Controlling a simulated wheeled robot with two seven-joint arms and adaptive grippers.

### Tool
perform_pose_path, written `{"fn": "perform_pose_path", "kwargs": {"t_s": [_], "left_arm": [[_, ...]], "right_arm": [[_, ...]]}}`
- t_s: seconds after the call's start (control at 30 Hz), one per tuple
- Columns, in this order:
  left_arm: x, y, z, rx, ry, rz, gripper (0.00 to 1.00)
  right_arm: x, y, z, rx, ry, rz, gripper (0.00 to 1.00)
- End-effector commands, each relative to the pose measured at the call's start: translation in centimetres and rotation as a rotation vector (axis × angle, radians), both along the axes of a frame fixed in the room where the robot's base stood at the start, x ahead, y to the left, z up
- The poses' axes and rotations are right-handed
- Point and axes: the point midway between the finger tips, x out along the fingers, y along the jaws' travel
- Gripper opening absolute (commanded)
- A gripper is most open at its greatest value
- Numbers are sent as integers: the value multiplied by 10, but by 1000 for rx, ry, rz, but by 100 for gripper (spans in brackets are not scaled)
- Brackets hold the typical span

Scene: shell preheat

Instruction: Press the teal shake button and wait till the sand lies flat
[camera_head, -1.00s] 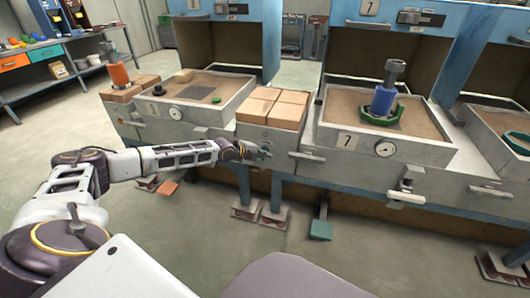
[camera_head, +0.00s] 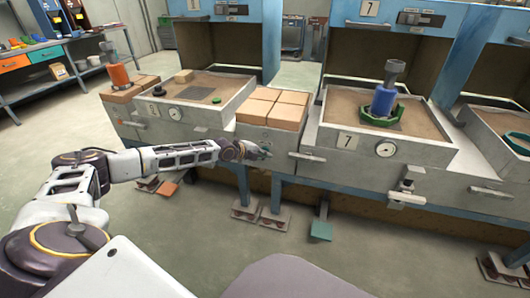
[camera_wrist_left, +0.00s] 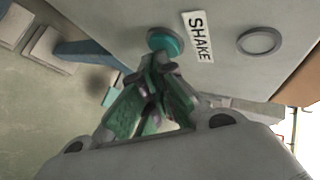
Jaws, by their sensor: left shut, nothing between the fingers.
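The teal shake button (camera_wrist_left: 166,42) sits on a grey panel beside a white SHAKE label (camera_wrist_left: 198,37) in the left wrist view. My left gripper (camera_wrist_left: 158,64) is shut and empty, its fingertips at the lower edge of the button; I cannot tell whether it is pushed in. In the head view this gripper (camera_head: 266,153) is at the front of the bench, below the stacked tan blocks, and the button cannot be made out there. Sand lies in the box marked 7 (camera_head: 430,153), around a green holder (camera_head: 381,117) with a blue cylinder (camera_head: 383,100).
A second sand box (camera_head: 205,119) stands to the left, with a dial on its front. Tan blocks (camera_head: 273,106) stand between the boxes. A round grey ring (camera_wrist_left: 259,41) is right of the label. A teal pedal (camera_head: 321,230) is low under the bench.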

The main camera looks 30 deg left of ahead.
Motion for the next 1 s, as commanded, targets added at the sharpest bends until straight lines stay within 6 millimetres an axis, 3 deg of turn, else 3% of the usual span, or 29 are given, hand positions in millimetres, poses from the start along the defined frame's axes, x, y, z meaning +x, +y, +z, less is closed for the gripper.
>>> {"fn": "perform_pose_path", "kwargs": {"t_s": [1.0], "left_arm": [[5, 1, 0, 0, -1, 0, 0]], "right_arm": [[0, 0, -7, 0, 0, 0, 40]]}}
